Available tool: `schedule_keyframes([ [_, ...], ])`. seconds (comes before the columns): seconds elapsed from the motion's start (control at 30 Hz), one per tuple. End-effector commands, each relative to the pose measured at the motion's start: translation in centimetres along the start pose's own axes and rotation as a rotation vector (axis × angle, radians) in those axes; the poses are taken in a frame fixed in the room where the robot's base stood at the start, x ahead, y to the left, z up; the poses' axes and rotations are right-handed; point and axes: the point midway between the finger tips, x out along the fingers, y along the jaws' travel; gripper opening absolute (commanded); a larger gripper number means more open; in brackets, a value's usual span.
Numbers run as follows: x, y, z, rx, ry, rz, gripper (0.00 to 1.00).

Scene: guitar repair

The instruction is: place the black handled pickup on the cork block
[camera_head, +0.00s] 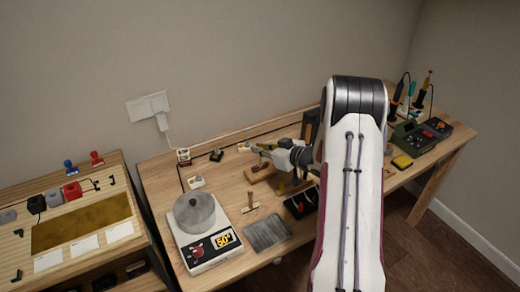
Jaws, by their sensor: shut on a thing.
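My gripper (264,151) is over the back middle of the wooden workbench, pointing left, with my white arm reaching in from the front. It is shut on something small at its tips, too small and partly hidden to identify. A small dark-topped piece on a pale base (216,155) stands on the bench left of my gripper; it may be a black handled pickup, but I cannot be sure. A brown wooden or cork-like piece (258,174) lies just below my gripper, partly covered by it. I cannot tell whether it is the cork block.
A hot plate with a round metal top (195,213) stands front left, near a grey plate (268,233). A small wooden T-shaped piece (250,203) lies between. A side table with a brown mat (50,236) is left. Soldering equipment (420,133) stands right, behind my arm.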

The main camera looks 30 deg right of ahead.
Motion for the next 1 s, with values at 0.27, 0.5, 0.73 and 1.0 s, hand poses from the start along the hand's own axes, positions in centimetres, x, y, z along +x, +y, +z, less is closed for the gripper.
schedule_keyframes([
  [0.27, 0.12, 0.03, 0.23, -0.001, 0.001, 0.001, 0.0],
  [0.5, 0.22, 0.02, 0.5, -0.001, 0.001, 0.001, 0.0],
  [0.73, 0.23, 0.02, 0.55, -0.001, 0.0, 0.001, 0.27],
  [1.0, 0.2, 0.01, 0.49, -0.001, 0.0, 0.001, 0.27],
])
